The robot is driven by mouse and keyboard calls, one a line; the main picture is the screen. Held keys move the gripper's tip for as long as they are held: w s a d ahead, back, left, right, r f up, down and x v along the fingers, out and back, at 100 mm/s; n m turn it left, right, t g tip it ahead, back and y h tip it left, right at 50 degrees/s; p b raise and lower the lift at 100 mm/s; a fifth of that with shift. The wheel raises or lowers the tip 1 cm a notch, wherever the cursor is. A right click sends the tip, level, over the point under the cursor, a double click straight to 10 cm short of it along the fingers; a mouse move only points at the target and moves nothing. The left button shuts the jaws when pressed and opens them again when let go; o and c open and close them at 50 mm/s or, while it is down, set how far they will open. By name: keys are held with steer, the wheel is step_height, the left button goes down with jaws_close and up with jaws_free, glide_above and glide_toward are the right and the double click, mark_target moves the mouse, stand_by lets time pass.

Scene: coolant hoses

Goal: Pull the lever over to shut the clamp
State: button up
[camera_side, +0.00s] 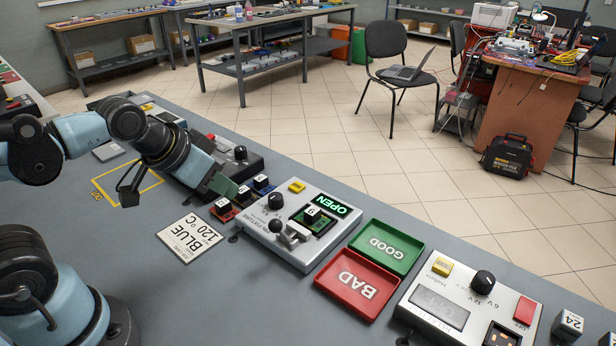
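The test fixture (290,262) is a pale box on the bench in the middle of the side view. Its green display (331,204) reads OPEN. A lever with a black ball knob (278,227) sticks out at its front left, beside silver clamp parts (297,232). A small block marked 9 (312,213) sits in the dark green socket. My gripper (226,190) is left of the fixture, apart from the lever, above the bench near several small blocks. Its fingers are small and partly merge with the things behind, so their opening is unclear.
A card reading BLUE 120 °C (190,238) lies left of the fixture. A green GOOD tray (387,247) and red BAD tray (359,283) stand to its right, then another pale instrument (468,302). Small coloured blocks (243,196) stand by my gripper. Bare bench lies in front.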

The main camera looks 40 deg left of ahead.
steer(key=s+d+m, duration=0.1)
steer(key=d, duration=0.1)
steer(key=d+m, duration=0.1)
steer(key=m, duration=0.1)
steer(key=s+d+m+g, duration=0.1)
steer(key=d+m, duration=0.1)
steer(key=shift+s+d+r, duration=0.2)
steer(key=shift+s+d, duration=0.1)
jaws_close()
steer(key=s+d+r+m+y, duration=0.1)
steer(key=s+d+r+m, duration=0.1)
steer(key=s+d+m, duration=0.3)
steer(key=shift+s+d+r+m+g, duration=0.15)
steer(key=shift+s+d+m+g, duration=0.2)
steer(key=shift+m, duration=1.75)
steer(key=shift+w+a, duration=0.1)
steer(key=shift+w, duration=0.05)
